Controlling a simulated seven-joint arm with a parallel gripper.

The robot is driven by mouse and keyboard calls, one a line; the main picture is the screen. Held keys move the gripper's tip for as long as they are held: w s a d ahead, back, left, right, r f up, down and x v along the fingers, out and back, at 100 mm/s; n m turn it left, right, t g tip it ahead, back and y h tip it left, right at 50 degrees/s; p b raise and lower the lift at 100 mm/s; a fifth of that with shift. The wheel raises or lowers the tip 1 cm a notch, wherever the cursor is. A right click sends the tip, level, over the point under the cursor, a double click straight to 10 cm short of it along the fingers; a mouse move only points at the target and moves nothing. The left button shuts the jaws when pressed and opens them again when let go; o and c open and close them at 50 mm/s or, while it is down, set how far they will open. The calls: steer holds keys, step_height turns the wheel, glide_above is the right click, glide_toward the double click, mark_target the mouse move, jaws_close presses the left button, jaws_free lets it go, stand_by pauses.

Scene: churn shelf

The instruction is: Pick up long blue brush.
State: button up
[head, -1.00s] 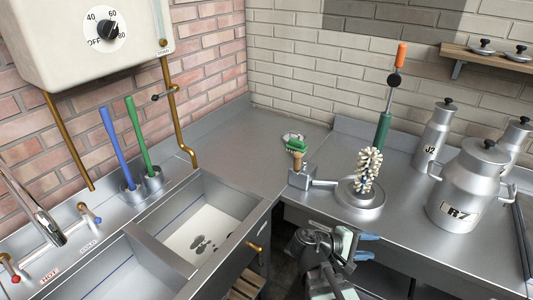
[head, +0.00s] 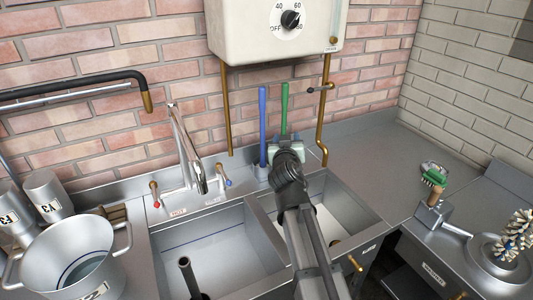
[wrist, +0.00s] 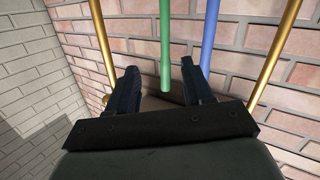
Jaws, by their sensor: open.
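The long blue brush (head: 262,115) stands upright in a metal holder (head: 262,172) behind the sinks, against the brick wall. Its lower end is hidden in the holder. A long green brush (head: 284,100) stands just right of it. My gripper (head: 285,148) is in front of the green brush, partly hidden by my own arm. In the wrist view, my gripper (wrist: 160,68) is open and empty. The green handle (wrist: 165,45) shows in line with the gap between its fingers. The blue handle (wrist: 210,35) passes beside the right finger, outside the gap.
The tap (head: 190,150) stands left of the brushes. Brass pipes (head: 325,110) run down on either side, below the white heater (head: 275,30). A large metal pail (head: 65,235) stands at left. The corner counter (head: 365,160) is mostly clear.

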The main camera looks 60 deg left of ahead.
steer(key=g+y, duration=0.2)
glide_toward(263, 110)
steer(key=x, duration=0.8)
steer(key=shift+a, duration=0.1)
steer(key=shift+r+x, duration=0.2)
steer(key=shift+x, duration=1.05)
steer(key=shift+r+x, duration=0.2)
steer(key=shift+x, duration=1.05)
jaws_close()
